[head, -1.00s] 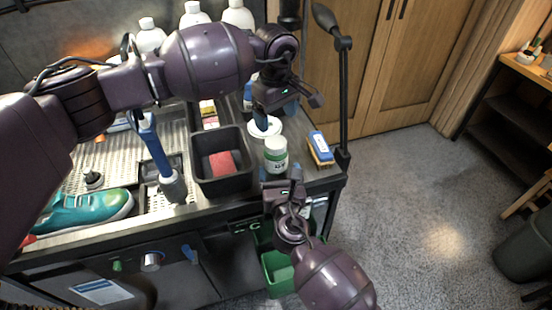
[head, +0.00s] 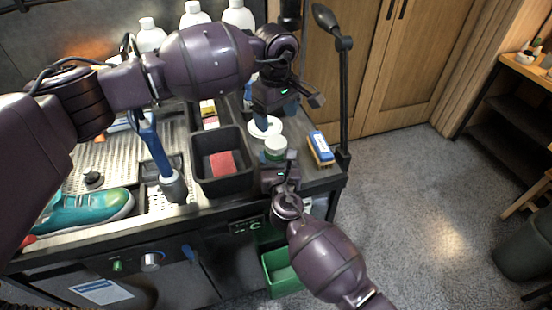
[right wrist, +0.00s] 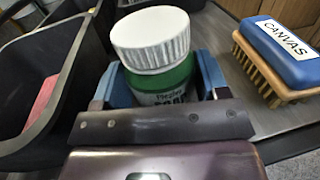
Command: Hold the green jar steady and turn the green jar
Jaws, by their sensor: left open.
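The green jar (head: 275,147), with a white ribbed lid, stands upright near the right end of the bench. In the right wrist view, the jar (right wrist: 160,75) sits between the blue fingers of my right gripper (right wrist: 162,85). The fingers lie close along both its sides; I cannot tell whether they press on it. In the head view my right gripper (head: 279,163) is at the jar's near side and hides its lower part. My left gripper (head: 275,115) is open and empty, above and beyond the jar, pointing down.
A dark bin (head: 220,185) with a red sponge stands left of the jar. A blue brush labelled CANVAS (right wrist: 283,55) lies to its right, near a lamp pole (head: 345,100). A white dish (head: 262,131) is behind. A teal sneaker (head: 88,212) lies far left.

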